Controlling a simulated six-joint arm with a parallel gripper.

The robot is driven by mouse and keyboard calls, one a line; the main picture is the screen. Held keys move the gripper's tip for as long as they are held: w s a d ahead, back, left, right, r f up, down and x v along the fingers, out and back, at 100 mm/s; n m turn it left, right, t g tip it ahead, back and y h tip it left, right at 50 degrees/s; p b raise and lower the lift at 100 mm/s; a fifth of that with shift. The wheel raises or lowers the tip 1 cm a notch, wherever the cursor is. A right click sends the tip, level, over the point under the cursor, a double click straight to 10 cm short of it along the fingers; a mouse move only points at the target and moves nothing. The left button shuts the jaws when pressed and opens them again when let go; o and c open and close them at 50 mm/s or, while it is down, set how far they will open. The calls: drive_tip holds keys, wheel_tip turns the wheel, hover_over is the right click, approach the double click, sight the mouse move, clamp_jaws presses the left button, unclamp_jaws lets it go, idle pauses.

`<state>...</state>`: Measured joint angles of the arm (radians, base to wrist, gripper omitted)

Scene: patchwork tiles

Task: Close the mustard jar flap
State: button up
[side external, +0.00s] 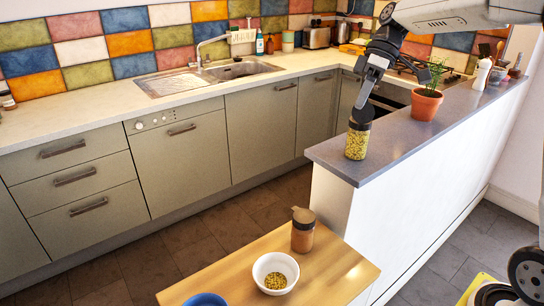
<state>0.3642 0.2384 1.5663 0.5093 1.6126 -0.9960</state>
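A clear jar with yellow contents (357,143) and a dark top stands upright on the grey ledge, near its front-left end. It looks like the mustard jar. My gripper (362,103) points down right above its dark top, and its fingertips are at or very near the lid. I cannot tell whether they touch. The fingers overlap in this view, so their opening is unclear. The flap is dark and small, partly lost against my gripper, and its angle is unclear. A second jar with brown contents (303,236) and a brown top stands on the wooden table.
A white bowl (263,265) with yellow seeds and a partly cut-off blue bowl (205,299) are on the wooden table (335,268). A potted plant (425,104) stands right of the jar on the ledge (395,130). The ledge between them is clear.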

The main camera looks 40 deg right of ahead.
drive_tip(key=s+a+f+m+t+h, duration=0.1)
drive_tip(key=s+a+f+m+h, duration=0.1)
drive_tip(key=s+f, duration=0.2)
drive_tip(key=s+a+f+m+t+h, duration=0.1)
drive_tip(key=s+f, duration=0.3)
drive_tip(key=f, duration=0.7)
drive_tip(key=s+a+f+m+t+h, duration=0.1)
drive_tip(key=s+a+f+m+h, duration=0.2)
drive_tip(key=f, duration=0.4)
drive_tip(key=shift+s+f+m+h, duration=0.3)
drive_tip(key=shift+s+f, duration=0.05)
drive_tip(key=shift+s, duration=0.25)
drive_tip(key=shift+a, duration=0.1)
